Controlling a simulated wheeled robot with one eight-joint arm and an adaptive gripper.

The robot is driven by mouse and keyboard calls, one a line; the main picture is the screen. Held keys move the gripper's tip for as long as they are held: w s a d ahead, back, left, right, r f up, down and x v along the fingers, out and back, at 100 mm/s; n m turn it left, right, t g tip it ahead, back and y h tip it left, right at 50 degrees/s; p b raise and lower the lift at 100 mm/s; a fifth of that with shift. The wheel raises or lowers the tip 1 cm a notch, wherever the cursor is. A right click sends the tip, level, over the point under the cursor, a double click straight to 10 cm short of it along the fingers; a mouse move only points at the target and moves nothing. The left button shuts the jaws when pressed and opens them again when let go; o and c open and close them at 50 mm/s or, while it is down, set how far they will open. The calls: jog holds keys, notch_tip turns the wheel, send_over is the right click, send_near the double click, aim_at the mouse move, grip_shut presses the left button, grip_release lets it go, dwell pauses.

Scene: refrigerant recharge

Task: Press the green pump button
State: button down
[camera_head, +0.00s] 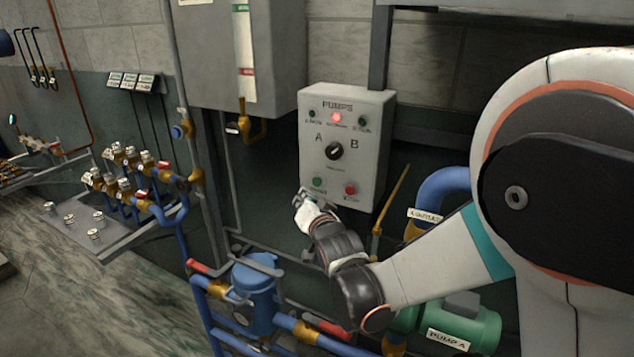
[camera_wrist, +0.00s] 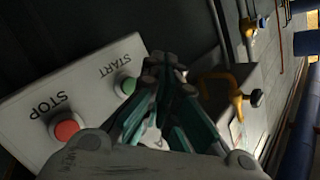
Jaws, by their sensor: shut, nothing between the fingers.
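The green pump button (camera_head: 318,183) is at the lower left of the grey PUMPS control box (camera_head: 370,112) on the wall. In the wrist view the green button (camera_wrist: 128,86) shows beneath the word START. My gripper (camera_head: 305,199) is just below the green button in the head view. In the wrist view my gripper (camera_wrist: 163,72) is shut and empty, with its fingertips just right of the button. I cannot tell whether they touch it. The red button (camera_head: 350,189) sits to the right on the box, and it shows as STOP in the wrist view (camera_wrist: 66,128).
The box also has a black A/B selector knob (camera_head: 334,151) and a lit red lamp (camera_head: 336,118). A blue filter housing (camera_head: 256,285) with pipes stands below. A blue pipe (camera_head: 440,187) and green PUMP A (camera_head: 478,325) are at right. Brass valves (camera_head: 125,180) are at left.

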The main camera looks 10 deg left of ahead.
jog(key=shift+w+d, duration=0.25)
jog(key=shift+w, duration=0.45)
jog(key=shift+w+d, duration=0.2)
jog(key=shift+w, duration=0.45)
dwell(0.6)
jog(key=shift+w+d, duration=0.15)
jog(key=shift+w, duration=0.25)
jog(key=shift+w+d+b, duration=0.15)
jog(key=shift+w+b, duration=0.15)
jog(key=shift+w, duration=0.15)
dwell(0.6)
dwell(0.4)
jog(key=shift+s+a, duration=0.3)
jog(key=shift+s, duration=0.55)
jog(key=shift+s, duration=0.1)
jog(key=shift+s+a+b, duration=0.1)
jog(key=shift+s+a, duration=0.15)
jog(key=shift+s, duration=0.5)
jog(key=shift+s+a+b, duration=0.1)
jog(key=shift+s+a, duration=0.2)
jog(key=shift+s, duration=0.5)
jog(key=shift+s+a+b, duration=0.1)
jog(key=shift+s+a, duration=0.15)
jog(key=shift+s, duration=0.5)
